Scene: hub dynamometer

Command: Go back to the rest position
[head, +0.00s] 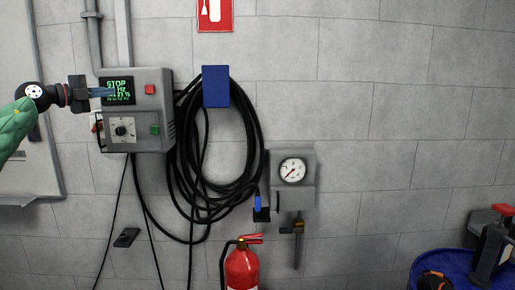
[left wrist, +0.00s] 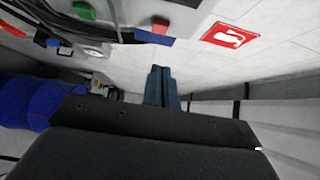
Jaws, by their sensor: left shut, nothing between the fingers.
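My left gripper (head: 102,92) comes in from the left in the head view. Its fingers are shut with nothing between them, in front of the display of a grey control box (head: 151,103) on the wall. The display reads STOP in green. In the left wrist view the shut fingers (left wrist: 162,88) point away from the camera toward the wall. I cannot tell whether the fingertips touch the box. My right gripper does not show in either view.
A coiled black cable (head: 183,160) hangs from a blue holder (head: 216,87). Right of it is a gauge box (head: 306,186). A red fire extinguisher (head: 242,268) stands below. A blue drum (head: 437,262) is at the lower right. The wall at upper right is bare.

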